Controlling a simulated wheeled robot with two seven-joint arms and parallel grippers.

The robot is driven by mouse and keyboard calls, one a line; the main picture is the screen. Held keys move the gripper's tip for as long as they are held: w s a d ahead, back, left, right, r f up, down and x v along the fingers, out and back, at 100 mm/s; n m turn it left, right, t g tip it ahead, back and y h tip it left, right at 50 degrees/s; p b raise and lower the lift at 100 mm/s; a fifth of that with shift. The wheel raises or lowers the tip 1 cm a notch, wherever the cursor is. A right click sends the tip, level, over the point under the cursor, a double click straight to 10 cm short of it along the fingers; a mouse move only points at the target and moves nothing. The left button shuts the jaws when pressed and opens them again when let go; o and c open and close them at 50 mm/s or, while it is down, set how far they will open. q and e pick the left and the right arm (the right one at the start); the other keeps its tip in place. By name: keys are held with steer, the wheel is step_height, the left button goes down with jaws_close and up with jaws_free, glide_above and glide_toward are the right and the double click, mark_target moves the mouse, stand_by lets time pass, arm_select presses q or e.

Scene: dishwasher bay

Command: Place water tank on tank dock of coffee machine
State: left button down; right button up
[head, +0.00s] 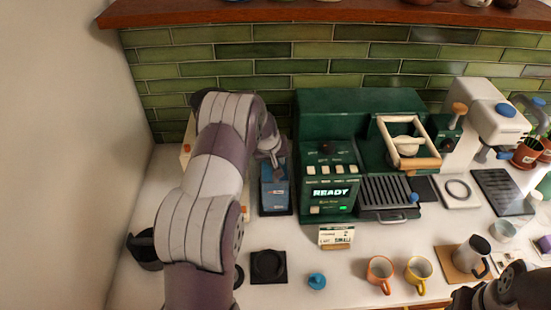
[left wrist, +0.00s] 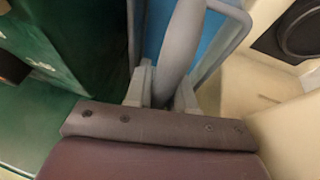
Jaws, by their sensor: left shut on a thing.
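The water tank (head: 274,190) is a blue, upright container just left of the green coffee machine (head: 325,205). It stands on or just over a dark base (head: 276,212), which looks like the tank dock; I cannot tell whether it is fully seated. My left gripper (head: 272,152) is at the top of the tank, shut on it. In the left wrist view, my left gripper's fingers (left wrist: 160,92) close around the tank's grey handle (left wrist: 183,45), with the blue tank (left wrist: 155,30) behind. A dark part of my right arm shows at the bottom right; its fingertips are not clear.
A black square coaster (head: 268,266), a blue-topped tamper (head: 317,281), an orange cup (head: 380,274) and a yellow cup (head: 418,274) stand in front. A small sign (head: 337,236) stands before the machine. The left wall (head: 70,150) is close to my left arm.

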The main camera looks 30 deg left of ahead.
stand_by(0.3)
arm_select(q)
steer(key=c, duration=0.9)
jaws_free()
steer(key=shift+s+r+b, duration=0.25)
steer(key=shift+r+b, duration=0.15)
steer(key=b+v, duration=0.3)
steer(key=v, duration=0.8)
steer(key=shift+s+r, duration=0.2)
steer(key=shift+r, duration=0.15)
